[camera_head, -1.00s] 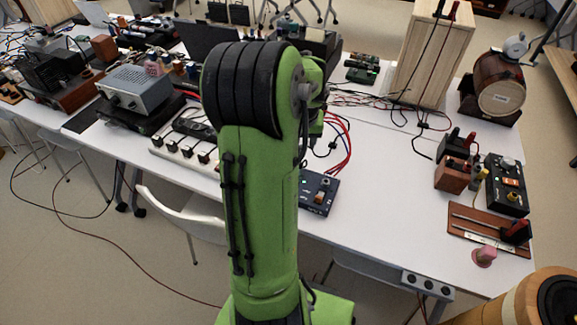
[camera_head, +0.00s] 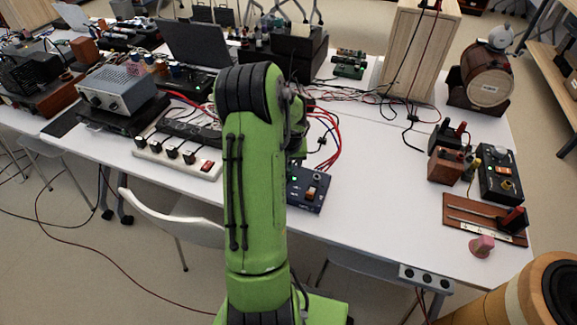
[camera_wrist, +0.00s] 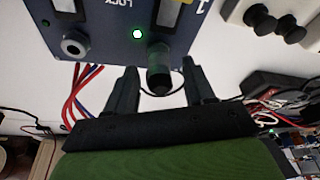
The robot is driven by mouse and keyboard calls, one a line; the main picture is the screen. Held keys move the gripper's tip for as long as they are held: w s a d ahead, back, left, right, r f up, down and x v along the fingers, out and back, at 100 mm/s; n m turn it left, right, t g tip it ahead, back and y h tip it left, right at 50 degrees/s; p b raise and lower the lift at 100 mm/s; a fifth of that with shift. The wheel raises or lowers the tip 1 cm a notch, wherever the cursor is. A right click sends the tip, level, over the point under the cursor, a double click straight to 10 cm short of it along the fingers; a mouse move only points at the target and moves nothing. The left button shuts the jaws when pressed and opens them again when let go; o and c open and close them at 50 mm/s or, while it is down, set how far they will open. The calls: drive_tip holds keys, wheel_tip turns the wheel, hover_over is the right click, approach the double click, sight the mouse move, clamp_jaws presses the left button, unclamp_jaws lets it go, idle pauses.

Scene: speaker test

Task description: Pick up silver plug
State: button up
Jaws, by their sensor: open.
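A plug (camera_wrist: 159,68), dark grey in this light, sticks out from the edge of a blue box (camera_wrist: 110,30) in the wrist view. The box has a lit green light and a round metal socket to the plug's left. A thin cable loops by the plug's free end. My gripper (camera_wrist: 161,82) is open, with one black finger on each side of the plug. Gaps show on both sides, and I see no contact. In the head view the blue box (camera_head: 310,190) lies on the white table beside my green arm, which hides the gripper and the plug.
A white power strip (camera_head: 180,155) lies left of my arm. Red cables (camera_head: 330,135) run behind the blue box. Small devices (camera_head: 498,175) and a brown board (camera_head: 470,215) stand at the right. The table between them and the blue box is mostly clear.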

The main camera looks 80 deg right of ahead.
drive_tip(key=shift+r, duration=0.1)
clamp_jaws()
wheel_tip(320, 180, up, 10)
drive_tip(key=p, duration=0.2)
drive_tip(key=shift+p, duration=0.35)
drive_tip(key=shift+r, duration=0.1)
wheel_tip(320, 180, up, 4)
drive_tip(key=p, duration=0.3)
